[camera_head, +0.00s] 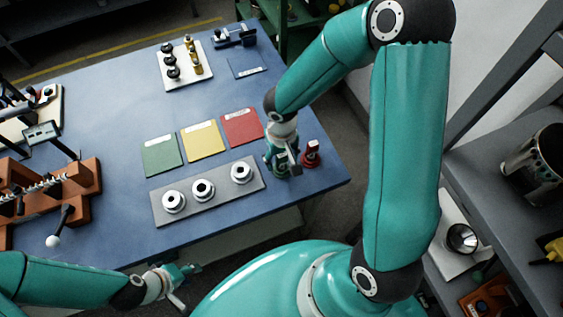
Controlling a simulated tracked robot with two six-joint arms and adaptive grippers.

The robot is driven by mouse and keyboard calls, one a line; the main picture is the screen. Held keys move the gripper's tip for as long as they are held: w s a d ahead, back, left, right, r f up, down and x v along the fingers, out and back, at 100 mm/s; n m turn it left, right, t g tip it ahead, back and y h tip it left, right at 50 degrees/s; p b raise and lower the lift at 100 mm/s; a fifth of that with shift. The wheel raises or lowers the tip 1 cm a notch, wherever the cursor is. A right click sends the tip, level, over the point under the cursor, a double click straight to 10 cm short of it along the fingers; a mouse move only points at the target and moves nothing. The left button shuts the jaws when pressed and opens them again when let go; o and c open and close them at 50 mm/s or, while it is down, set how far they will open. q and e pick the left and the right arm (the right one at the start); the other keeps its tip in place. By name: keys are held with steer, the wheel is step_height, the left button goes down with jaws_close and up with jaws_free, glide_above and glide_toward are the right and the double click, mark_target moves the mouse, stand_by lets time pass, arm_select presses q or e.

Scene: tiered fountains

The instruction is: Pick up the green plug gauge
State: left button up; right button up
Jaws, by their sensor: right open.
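My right gripper (282,168) reaches down from its arm over the right end of the blue bench and is open. I cannot make out a separate green plug gauge; the gripper covers the spot below it, where a dark green patch shows, and I cannot tell whether that is the gauge or part of the gripper. A red upright piece (311,154) stands just right of the gripper. My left gripper (184,284) is low in front of the bench, away from these things, and its jaws are too small to read.
A grey plate (207,203) with three white ring pieces lies left of my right gripper. Green (161,156), yellow (202,140) and red (242,127) mats lie behind it. Orange fixtures (82,181) stand at left. A white tray (184,81) holds several small parts.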

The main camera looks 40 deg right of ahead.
steer(key=c, duration=1.1)
steer(key=shift+r, duration=0.15)
